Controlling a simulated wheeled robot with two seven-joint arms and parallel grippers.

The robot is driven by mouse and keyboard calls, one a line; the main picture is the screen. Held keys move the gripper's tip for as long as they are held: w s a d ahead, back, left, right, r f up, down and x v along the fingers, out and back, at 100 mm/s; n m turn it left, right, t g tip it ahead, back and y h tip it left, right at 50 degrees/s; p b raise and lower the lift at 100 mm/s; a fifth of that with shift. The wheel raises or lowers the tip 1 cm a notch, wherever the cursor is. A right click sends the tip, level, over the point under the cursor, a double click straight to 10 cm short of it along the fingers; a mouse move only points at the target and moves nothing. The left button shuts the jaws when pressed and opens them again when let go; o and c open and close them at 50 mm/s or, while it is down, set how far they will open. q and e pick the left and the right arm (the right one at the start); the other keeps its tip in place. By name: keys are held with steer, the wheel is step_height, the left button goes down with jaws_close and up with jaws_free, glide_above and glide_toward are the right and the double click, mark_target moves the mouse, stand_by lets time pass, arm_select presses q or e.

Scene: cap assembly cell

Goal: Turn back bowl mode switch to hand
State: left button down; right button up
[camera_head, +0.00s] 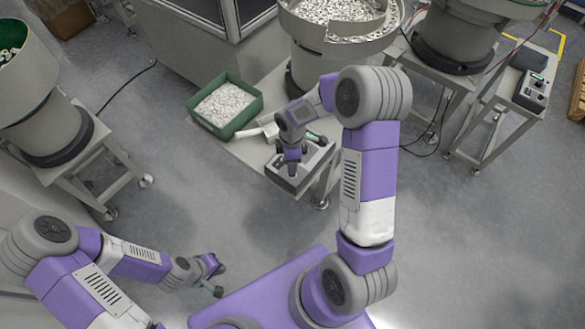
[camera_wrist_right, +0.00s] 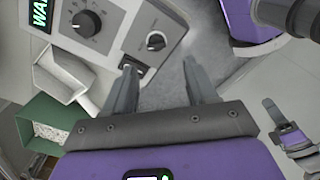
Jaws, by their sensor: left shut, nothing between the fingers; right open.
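The back bowl's control box (camera_head: 299,170) stands on the feeder table, below the bowl. In the right wrist view, its face shows a large black dial (camera_wrist_right: 85,23), a smaller rotary knob (camera_wrist_right: 156,41), a dark rocker (camera_wrist_right: 138,65) and part of a lit green display (camera_wrist_right: 41,15). The labels are too small to read, so I cannot tell which is the mode switch or its setting. My right gripper (camera_wrist_right: 160,66) is open and empty, its fingertips near the lower edge of the box face, below the smaller knob. My left gripper (camera_head: 215,281) is shut and empty, low over the floor.
A green bin (camera_head: 195,103) of white parts and a white scoop-like chute stand left of the box. The back bowl (camera_head: 335,30) rises behind. Another feeder (camera_head: 35,105) stands left, and a second control box (camera_head: 534,90) stands right. The floor between is clear.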

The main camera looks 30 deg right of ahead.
steer(key=shift+w+d, duration=0.1)
steer(key=shift+d, duration=0.2)
step_height(320, 180, down, 7)
steer(key=shift+b, duration=0.65)
steer(key=shift+c, duration=0.2)
steer(key=c, duration=1)
